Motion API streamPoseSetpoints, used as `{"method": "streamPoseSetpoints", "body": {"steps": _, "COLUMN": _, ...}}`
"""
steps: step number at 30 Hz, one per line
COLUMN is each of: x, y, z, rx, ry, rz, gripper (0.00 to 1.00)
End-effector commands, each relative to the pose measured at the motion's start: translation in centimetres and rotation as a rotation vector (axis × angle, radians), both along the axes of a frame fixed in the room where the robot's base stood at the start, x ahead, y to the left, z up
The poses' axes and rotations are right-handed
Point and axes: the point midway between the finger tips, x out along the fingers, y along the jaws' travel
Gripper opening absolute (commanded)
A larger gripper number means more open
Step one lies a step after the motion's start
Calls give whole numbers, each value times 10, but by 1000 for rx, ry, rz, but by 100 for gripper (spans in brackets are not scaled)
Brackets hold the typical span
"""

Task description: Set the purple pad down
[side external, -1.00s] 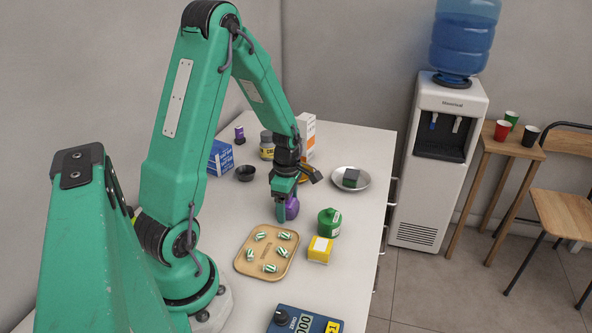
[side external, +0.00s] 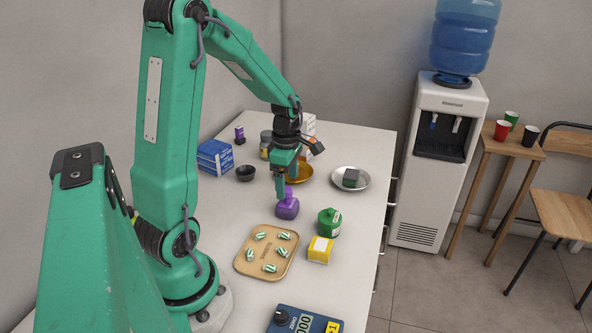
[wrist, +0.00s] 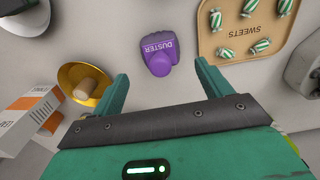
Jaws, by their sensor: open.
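The purple pad (side external: 287,210) sits upright on the white counter, its round knob on top. In the wrist view, the pad (wrist: 158,48) is lettered DUSTER and lies between and just beyond my fingertips. My gripper (side external: 287,188) is open and empty above the pad, fingers pointing down. In the wrist view, the open fingers of my gripper (wrist: 160,78) show clear gaps on both sides of the knob. The side view does not show clearly how high the fingertips are above the knob.
Bare counter lies left of the pad.

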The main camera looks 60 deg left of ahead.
Motion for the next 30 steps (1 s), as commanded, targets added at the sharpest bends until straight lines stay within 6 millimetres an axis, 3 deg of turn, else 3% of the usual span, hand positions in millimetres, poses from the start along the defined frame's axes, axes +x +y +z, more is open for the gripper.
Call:
{"method": "streamPoseSetpoints", "body": {"steps": 4, "x": 0, "y": 0, "z": 22, "rx": 1, "ry": -3, "rz": 0, "gripper": 78}}
{"method": "streamPoseSetpoints", "body": {"steps": 10, "x": 0, "y": 0, "z": 40, "rx": 1, "ry": -1, "rz": 0, "gripper": 78}}
{"method": "streamPoseSetpoints", "body": {"steps": 30, "x": 0, "y": 0, "z": 44, "rx": -1, "ry": 1, "rz": -1, "gripper": 78}}
